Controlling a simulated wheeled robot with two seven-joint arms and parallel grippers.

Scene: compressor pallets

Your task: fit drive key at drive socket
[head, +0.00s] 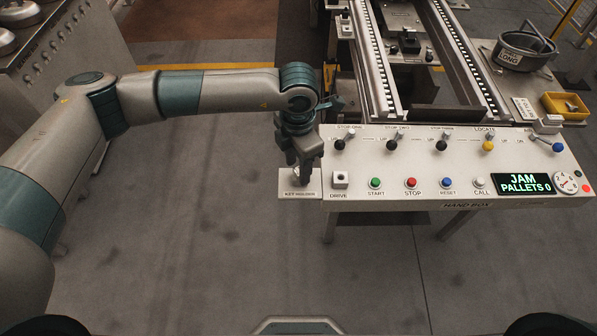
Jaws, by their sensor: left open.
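My left gripper (303,168) points down over the key holder (300,194), a small labelled plate at the left end of the pale hand box panel. Its fingers are open. A small pale bit shows between the fingers, but I cannot tell whether it is the drive key; the gripper hides most of that spot. Nothing is seen in the socket. My right gripper is not in view.
The panel (450,205) carries several stop levers, coloured buttons and a display (524,183) reading JAM, PALLETS 0. Conveyor rails (375,65) run behind it. A dark round bin (522,50) and yellow tray (566,106) stand right. Floor left of the panel is clear.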

